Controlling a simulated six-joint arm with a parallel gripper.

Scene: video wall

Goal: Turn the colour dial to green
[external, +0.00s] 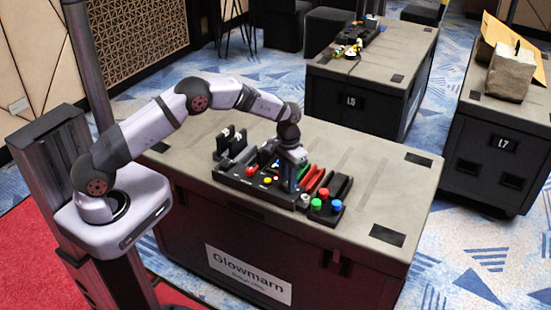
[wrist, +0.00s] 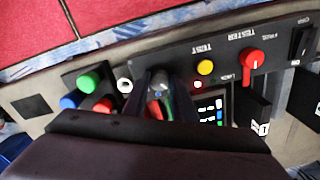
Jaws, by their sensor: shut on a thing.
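My gripper (external: 291,188) points straight down onto the black control panel (external: 240,183) on the near case. In the wrist view my gripper (wrist: 159,80) is closed on a knob between the white ring and the yellow button, which I take to be the colour dial. The fingers hide most of it, so its pointer and setting cannot be read. A red and a green patch show between and below the fingers in the wrist view.
Green (wrist: 88,82), blue and red buttons sit left of my gripper in the wrist view. Red and black upright parts (external: 340,186) stand behind the panel.

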